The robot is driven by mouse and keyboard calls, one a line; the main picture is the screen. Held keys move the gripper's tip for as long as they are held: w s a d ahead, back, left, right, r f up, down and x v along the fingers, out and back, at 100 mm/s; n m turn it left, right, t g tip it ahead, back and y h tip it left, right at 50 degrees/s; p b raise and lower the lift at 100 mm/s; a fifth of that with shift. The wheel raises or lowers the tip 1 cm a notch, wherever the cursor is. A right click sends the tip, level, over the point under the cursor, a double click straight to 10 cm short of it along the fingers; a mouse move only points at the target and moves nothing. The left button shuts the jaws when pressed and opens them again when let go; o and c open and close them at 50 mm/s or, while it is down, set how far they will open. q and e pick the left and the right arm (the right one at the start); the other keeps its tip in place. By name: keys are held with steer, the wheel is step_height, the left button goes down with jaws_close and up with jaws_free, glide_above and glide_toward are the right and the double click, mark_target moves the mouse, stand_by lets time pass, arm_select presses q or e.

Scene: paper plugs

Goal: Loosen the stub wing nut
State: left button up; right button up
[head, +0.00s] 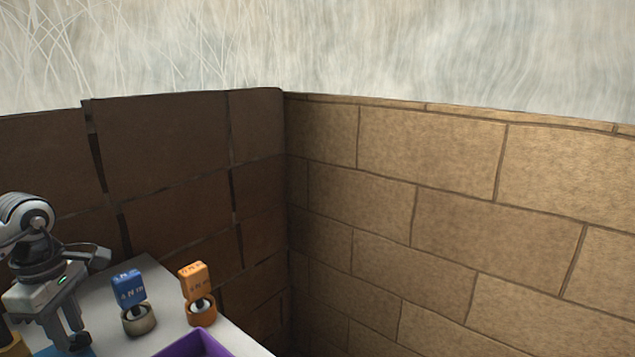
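My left gripper (68,340) points down at the lower left, over the white table. Its two fingers show a gap between them and look open, with nothing seen held. The fingertips are close to a blue patch (83,352) cut by the bottom edge. A blue block with white lettering (129,289) stands over a tan round base (139,320) to the right of the gripper, apart from it. An orange lettered block (194,280) stands over an orange round base (201,312) further right. I cannot tell which thing is the stub wing nut. My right gripper is out of view.
A purple tray or box (196,343) is cut off at the bottom. The white table (155,272) has bare surface behind the blue block. A dark brown wall (165,150) and a tan block wall (450,220) meet in a corner behind the table.

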arm_select(q)
jaws_close()
steer(key=shift+o, duration=0.9)
jaws_free()
steer(key=shift+r, duration=0.15)
